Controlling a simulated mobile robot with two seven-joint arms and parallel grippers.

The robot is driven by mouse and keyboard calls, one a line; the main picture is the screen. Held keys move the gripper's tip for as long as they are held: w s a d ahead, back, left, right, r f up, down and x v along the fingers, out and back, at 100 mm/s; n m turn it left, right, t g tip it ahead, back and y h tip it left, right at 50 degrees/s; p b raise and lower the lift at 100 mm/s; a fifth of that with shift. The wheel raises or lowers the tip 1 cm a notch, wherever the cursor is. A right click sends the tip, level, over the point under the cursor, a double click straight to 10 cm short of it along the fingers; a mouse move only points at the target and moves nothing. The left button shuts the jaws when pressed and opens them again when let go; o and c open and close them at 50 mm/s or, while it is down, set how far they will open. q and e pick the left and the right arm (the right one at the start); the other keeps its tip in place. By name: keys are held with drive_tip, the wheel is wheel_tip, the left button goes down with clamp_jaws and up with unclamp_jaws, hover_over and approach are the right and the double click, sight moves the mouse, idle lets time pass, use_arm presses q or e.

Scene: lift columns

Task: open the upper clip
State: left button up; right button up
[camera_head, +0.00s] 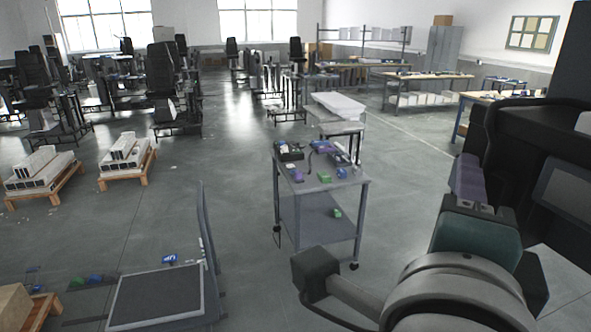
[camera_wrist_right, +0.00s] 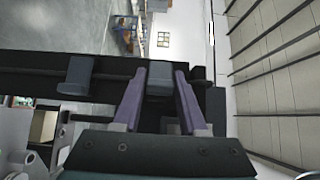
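My right gripper (camera_head: 468,172) is at the right side of the head view, beside a large black lift column part (camera_head: 545,135). In the right wrist view its two purple fingers (camera_wrist_right: 160,82) are apart and stand on either side of a dark grey clip-like block (camera_wrist_right: 159,77) on a black bar (camera_wrist_right: 35,72). I cannot tell whether they touch it. A second similar grey block (camera_wrist_right: 77,75) sits further left on the bar. I cannot tell which block is the upper clip. In the head view the clips are hidden. My left gripper is not in view.
A grey trolley (camera_head: 322,187) with small coloured items stands mid-floor. A flat cart (camera_head: 160,296) is at the lower left, and pallets (camera_head: 128,178) with white parts stand beyond. Workbenches (camera_head: 425,76) line the back right. Open floor lies between.

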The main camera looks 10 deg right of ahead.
drive_tip(key=o, duration=0.4)
